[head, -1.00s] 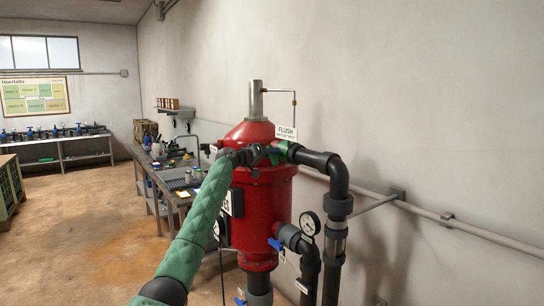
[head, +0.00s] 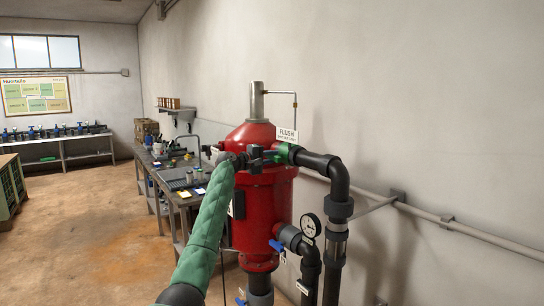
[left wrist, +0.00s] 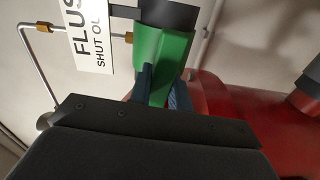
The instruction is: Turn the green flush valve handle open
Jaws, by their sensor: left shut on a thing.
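The green flush valve (head: 283,153) sits beside the upper right of the red filter tank (head: 265,205), at the start of a black pipe. A white FLUSH sign (head: 287,135) is just above it. My left gripper (head: 272,155) reaches across the front of the tank to the valve. In the left wrist view, the green valve part (left wrist: 165,50) runs down between my two dark blue fingers (left wrist: 163,90), which are shut on its handle. The gripper body hides the handle's lower part, so its exact angle is unclear. My right gripper is out of view.
A black pipe (head: 338,185) bends down right of the valve. A pressure gauge (head: 310,225) and a blue-handled valve (head: 277,245) are lower down. A cluttered workbench (head: 180,180) stands behind, left of the tank. The wall is close on the right.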

